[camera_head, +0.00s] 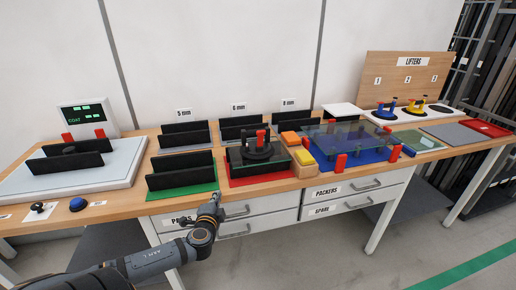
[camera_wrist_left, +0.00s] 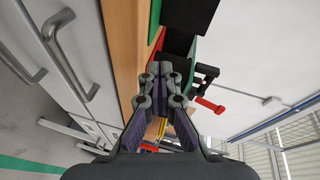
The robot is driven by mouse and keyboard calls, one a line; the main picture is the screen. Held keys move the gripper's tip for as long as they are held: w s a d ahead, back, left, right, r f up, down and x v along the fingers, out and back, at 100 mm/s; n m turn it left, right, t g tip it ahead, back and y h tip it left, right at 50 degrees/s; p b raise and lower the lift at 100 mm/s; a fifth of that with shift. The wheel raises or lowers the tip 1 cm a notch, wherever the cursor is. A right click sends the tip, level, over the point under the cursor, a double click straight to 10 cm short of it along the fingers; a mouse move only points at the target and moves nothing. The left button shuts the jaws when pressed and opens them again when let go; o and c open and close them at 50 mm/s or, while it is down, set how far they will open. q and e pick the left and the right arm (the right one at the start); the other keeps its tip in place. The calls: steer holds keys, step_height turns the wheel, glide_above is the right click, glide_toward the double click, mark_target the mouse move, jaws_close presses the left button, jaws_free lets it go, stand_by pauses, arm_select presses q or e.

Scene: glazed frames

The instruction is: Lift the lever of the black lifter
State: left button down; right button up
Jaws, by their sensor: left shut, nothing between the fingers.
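In the left wrist view the black lifter (camera_wrist_left: 204,78) and a red lever (camera_wrist_left: 210,105) show just right of the fingers. My left gripper (camera_head: 217,197) is shut and empty, in front of the bench edge, lower and left of the lifter. Its closed fingers (camera_wrist_left: 158,68) point toward the bench. My right gripper is in neither view.
A green mat (camera_head: 182,191) with black racks lies left of the lifter. Orange and yellow blocks (camera_head: 305,157) and a glass pane over a blue mat (camera_head: 352,154) are to its right. Drawers with handles (camera_head: 235,230) are below. Blue and yellow lifters (camera_head: 417,107) stand at the back right.

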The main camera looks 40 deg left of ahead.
arm_select(q)
steer(key=w+d+r+m+t+h, duration=0.35)
steer(key=w+r+m+t, duration=0.2)
steer(key=r, duration=0.35)
steer(key=m+t+h+b, duration=0.1)
steer(key=m+h+b, duration=0.3)
steer(key=m+b, duration=0.15)
glide_toward(264, 133)
steer(key=s+d+f, duration=0.2)
steer(key=d, duration=0.1)
steer(key=shift+n, duration=0.3)
steer(key=w+a+p, duration=0.1)
steer(key=w, duration=0.1)
steer(key=w+a+r+p, duration=0.1)
steer(key=w+p, duration=0.1)
steer(key=w, duration=0.1)
steer(key=w+a+r+p, duration=0.1)
steer(key=w+p, duration=0.1)
steer(key=w, duration=0.1)
steer(key=shift+a+r, duration=0.15)
steer(key=shift+r, duration=0.05)
steer(key=shift+r+p, duration=0.1)
steer(key=shift+p, duration=0.2)
